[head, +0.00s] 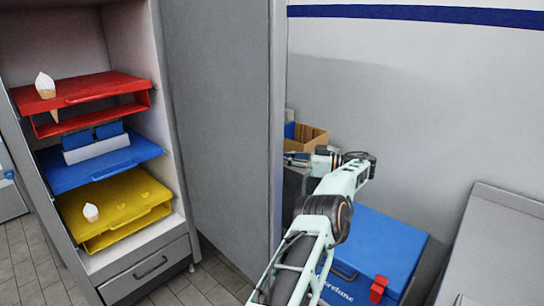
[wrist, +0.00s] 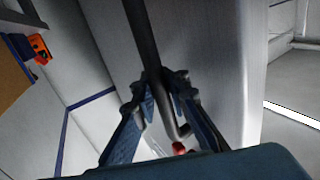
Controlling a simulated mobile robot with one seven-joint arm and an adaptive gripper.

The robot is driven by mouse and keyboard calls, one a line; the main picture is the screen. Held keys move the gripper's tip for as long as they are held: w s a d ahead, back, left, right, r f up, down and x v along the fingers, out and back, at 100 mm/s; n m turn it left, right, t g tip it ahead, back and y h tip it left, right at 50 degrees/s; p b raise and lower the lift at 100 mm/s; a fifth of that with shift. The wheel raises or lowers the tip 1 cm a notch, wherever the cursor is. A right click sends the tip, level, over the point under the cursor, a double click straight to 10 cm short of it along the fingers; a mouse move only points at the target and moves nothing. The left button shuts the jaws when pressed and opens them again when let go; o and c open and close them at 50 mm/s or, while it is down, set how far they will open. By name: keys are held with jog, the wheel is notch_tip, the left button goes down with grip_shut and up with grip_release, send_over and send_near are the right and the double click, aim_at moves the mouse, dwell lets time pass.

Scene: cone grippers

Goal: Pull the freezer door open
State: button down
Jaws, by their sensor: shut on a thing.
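The grey freezer door (head: 222,130) stands swung out to the right of the open freezer in the head view, and the shelves inside are exposed. A dark bar handle (wrist: 143,35) runs along the pale door face (wrist: 205,60) in the wrist view. My gripper (wrist: 163,82) is shut on this handle, with one blue finger on each side of it. In the head view my arm reaches around the door's outer edge, and my fingertips are hidden behind the door.
Red (head: 110,82), blue (head: 135,150) and yellow (head: 120,205) shelves fill the freezer, with cones on some. A blue cooler box (head: 385,245) stands beside my arm. A cardboard box (head: 308,138) is behind the door edge. A grey counter (head: 500,245) is at right.

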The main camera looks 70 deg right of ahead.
jog(key=shift+s+f, duration=0.1)
jog(key=shift+s, duration=0.25)
